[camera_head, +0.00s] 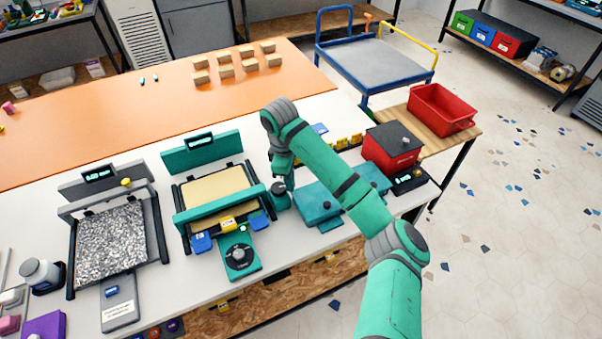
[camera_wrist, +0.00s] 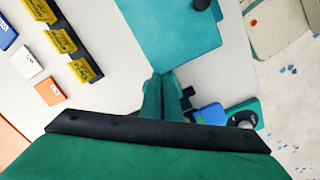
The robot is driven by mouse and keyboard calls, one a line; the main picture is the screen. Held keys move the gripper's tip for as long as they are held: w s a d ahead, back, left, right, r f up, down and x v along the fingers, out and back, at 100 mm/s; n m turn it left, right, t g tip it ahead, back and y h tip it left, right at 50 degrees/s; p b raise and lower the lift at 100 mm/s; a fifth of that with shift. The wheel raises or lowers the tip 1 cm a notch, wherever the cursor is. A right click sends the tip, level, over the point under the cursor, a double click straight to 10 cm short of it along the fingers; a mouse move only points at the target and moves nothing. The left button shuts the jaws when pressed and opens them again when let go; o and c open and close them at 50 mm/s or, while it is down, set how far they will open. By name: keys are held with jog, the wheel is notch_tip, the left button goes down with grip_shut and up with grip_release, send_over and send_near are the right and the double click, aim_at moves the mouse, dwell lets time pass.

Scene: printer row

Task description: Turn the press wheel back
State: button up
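The press is a teal machine with a cream bed (camera_head: 215,187) and a teal bar across its front, in the head view. In front of it is a teal panel with a round dark dial (camera_head: 239,255), which looks like the wheel. What seems to be the same dial (camera_wrist: 243,120) shows small at the lower right of the wrist view, partly hidden. My gripper (camera_head: 281,190) is pointing down just right of the press bed, apart from the dial.
Blue blocks (camera_head: 202,242) sit beside the dial. A flat teal box (camera_head: 315,204) with a knob lies right of my gripper. A red bin with a dark lid (camera_head: 392,149) stands beyond it. A grey machine (camera_head: 110,240) stands left. The orange mat (camera_head: 150,110) is mostly clear.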

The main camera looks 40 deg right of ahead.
jog(key=o, duration=1)
jog(key=shift+w+a+r+n, duration=0.2)
jog(key=shift+w+a+n, duration=0.1)
jog(key=shift+w+a, duration=0.75)
jog(key=shift+s+d+r, duration=0.1)
jog(key=shift+d+r, duration=0.2)
jog(key=shift+d, duration=0.45)
notch_tip(320, 180, up, 11)
jog(key=shift+s+d+r, duration=0.15)
jog(key=shift+d+r, duration=0.05)
jog(key=shift+d, duration=0.25)
notch_tip(320, 180, up, 11)
jog(key=shift+a, duration=0.25)
jog(key=shift+f, duration=0.15)
